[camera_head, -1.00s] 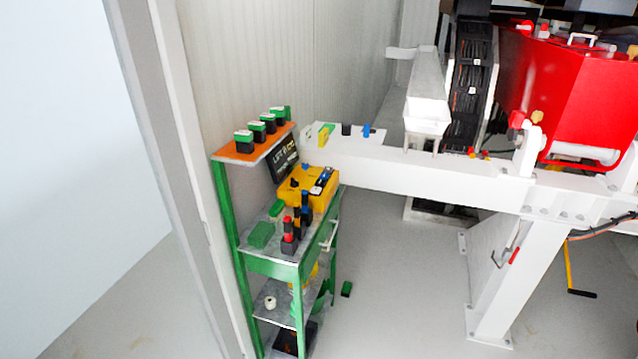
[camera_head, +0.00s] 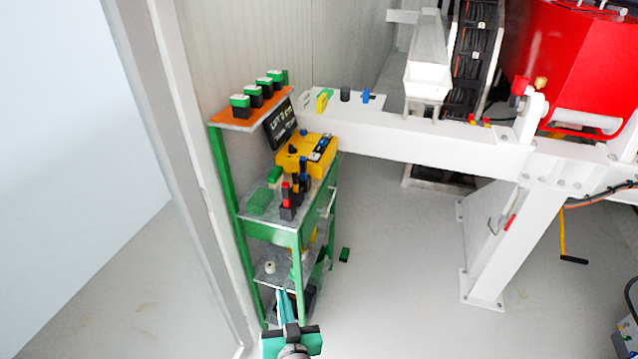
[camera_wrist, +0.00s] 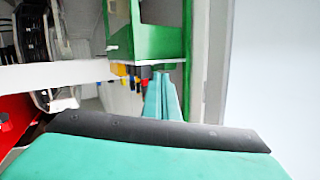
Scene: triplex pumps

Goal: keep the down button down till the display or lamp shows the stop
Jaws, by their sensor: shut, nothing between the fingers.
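No lit lamp can be made out. My gripper (camera_head: 282,294) is at the bottom of the head view, low in front of the rack and apart from the box. Its teal fingers (camera_wrist: 161,78) are shut and empty in the wrist view.
The green rack (camera_head: 222,185) carries black-and-green blocks on its orange top shelf (camera_head: 225,119) and red and black pieces (camera_head: 287,205) beside the box. A white beam (camera_head: 400,135) lies to the right. Open floor (camera_head: 400,260) is right of the rack.

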